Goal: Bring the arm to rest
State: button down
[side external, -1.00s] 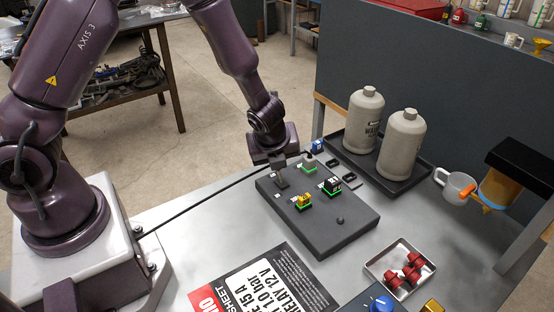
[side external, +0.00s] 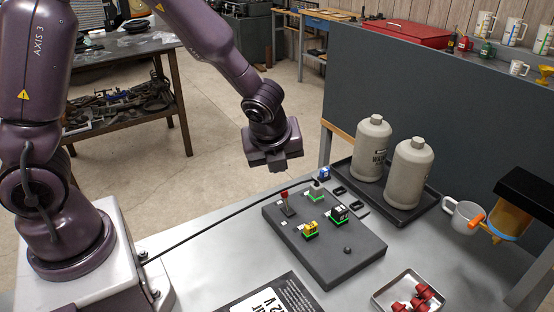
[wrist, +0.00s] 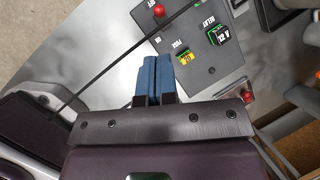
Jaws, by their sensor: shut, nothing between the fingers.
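My gripper (side external: 276,166) is shut and empty, raised in the air above the back left of the dark grey panel board (side external: 330,258). In the wrist view its two blue fingers (wrist: 153,78) are pressed together, with the board (wrist: 232,72) beneath and to the right. A red-tipped toggle lever (side external: 285,198) stands on the board, apart from the gripper, and its red knob also shows in the wrist view (wrist: 158,10). A yellow block (side external: 310,229) and a black block (side external: 340,213) sit in green-edged seats on the board. A grey plug piece (side external: 316,191) is at its back edge.
Two grey bottles (side external: 406,168) stand in a black tray (side external: 400,206) behind the board. A metal tray (side external: 385,296) holds red parts at front. A black cable (side external: 215,219) crosses the table. Air around the gripper is clear.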

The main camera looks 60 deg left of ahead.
dwell(0.4)
jog(key=s+a+r+n+t+h, duration=0.1)
jog(key=s+r+n+h, duration=0.2)
jog(key=s+r+n, duration=1.3)
jog(key=n, duration=0.6)
jog(key=shift+s+r+n+t+h, duration=0.25)
jog(key=shift+s+n+t+h, duration=0.05)
jog(key=shift+s+t, duration=0.1)
dwell(0.5)
